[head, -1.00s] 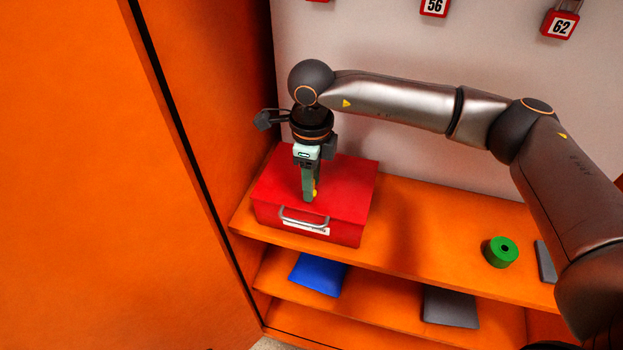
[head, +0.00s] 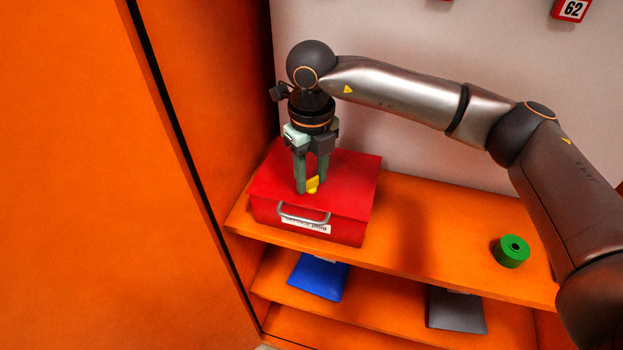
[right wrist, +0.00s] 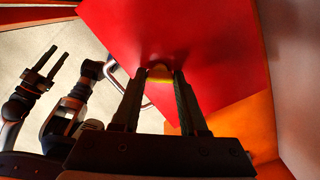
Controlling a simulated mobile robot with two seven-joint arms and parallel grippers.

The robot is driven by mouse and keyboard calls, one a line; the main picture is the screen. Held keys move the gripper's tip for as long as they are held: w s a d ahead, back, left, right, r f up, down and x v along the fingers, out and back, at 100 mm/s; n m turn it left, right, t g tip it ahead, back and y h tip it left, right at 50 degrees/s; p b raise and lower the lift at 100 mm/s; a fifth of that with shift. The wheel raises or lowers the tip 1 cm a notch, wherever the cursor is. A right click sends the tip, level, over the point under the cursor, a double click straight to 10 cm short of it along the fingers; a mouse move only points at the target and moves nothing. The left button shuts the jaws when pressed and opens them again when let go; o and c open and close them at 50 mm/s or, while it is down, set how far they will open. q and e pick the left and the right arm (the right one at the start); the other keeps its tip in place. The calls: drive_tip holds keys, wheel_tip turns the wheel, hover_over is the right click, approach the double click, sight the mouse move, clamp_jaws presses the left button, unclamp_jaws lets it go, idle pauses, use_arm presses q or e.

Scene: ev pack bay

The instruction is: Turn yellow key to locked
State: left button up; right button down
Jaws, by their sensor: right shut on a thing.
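The yellow key (head: 313,184) stands on the lid of the red box (head: 345,170), which has a grey handle and a white label on its front. My right gripper (head: 311,188) points straight down at the lid and is shut on the yellow key. In the right wrist view the key (right wrist: 160,75) shows as a yellow piece between the fingertips (right wrist: 163,77). The fingers hide part of it, and I cannot read any lock marking. My left gripper is not in the head view; a dark open gripper (right wrist: 40,65) shows at the left of the right wrist view.
The red box sits on an orange shelf (head: 420,240). A green roll (head: 511,251) lies to its right, with free shelf between. A blue pouch (head: 318,277) and a grey pouch (head: 457,310) lie on the shelf below. An orange cabinet panel (head: 215,110) stands close on the left.

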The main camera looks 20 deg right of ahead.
sight(311, 179)
drive_tip(key=m+b, duration=0.2)
drive_tip(key=m, duration=0.3)
drive_tip(key=shift+m, duration=0.3)
drive_tip(key=m+b, duration=0.1)
drive_tip(key=m, duration=0.3)
drive_tip(key=shift+m, duration=0.3)
drive_tip(key=shift+c, duration=2.2)
unclamp_jaws()
wheel_tip(311, 179, up, 13)
drive_tip(key=shift+f, duration=0.2)
